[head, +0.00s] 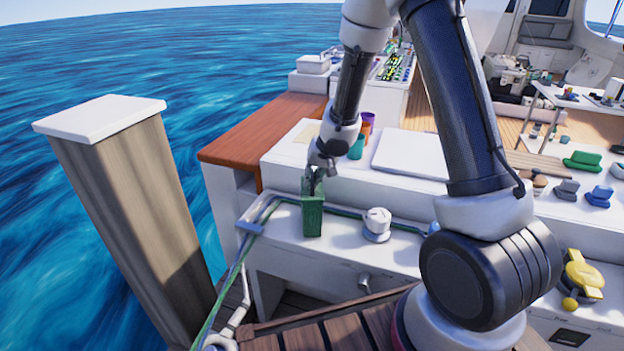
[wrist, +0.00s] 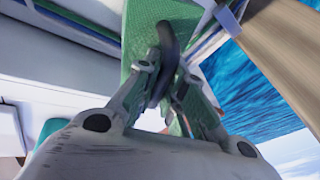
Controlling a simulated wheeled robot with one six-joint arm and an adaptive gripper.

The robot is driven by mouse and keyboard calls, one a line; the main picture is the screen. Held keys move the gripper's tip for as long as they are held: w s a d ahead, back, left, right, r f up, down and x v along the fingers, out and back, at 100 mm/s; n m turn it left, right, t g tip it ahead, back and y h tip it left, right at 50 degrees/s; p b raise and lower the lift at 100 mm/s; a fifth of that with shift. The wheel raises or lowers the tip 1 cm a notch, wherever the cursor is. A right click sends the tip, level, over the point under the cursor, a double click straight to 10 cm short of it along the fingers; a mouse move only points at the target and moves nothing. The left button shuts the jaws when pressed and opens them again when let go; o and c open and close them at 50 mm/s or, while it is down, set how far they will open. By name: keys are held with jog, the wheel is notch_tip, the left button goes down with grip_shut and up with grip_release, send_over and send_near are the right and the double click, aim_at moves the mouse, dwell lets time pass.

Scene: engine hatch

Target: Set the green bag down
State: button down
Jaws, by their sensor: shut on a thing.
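The green bag (head: 312,218) is upright at the left end of the white ledge in the head view. Its base is at or just above the ledge; I cannot tell whether it touches. My gripper (head: 315,181) is at the top of the bag, shut on it. In the wrist view the two fingers of my gripper (wrist: 168,88) close around the dark curved handle of the green bag (wrist: 143,35). The bag's lower part is out of the wrist view.
A white round fitting (head: 377,222) stands on the ledge right of the bag. Teal, orange and purple cups (head: 357,147) stand behind. A wooden post (head: 130,200) rises at left, with water beyond.

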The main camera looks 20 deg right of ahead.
jog(key=shift+f, duration=0.2)
jog(key=c, duration=1.5)
grip_release()
jog(key=shift+f, duration=0.15)
jog(key=v, duration=1.2)
jog(key=shift+d+r, duration=0.1)
jog(key=shift+r, duration=0.15)
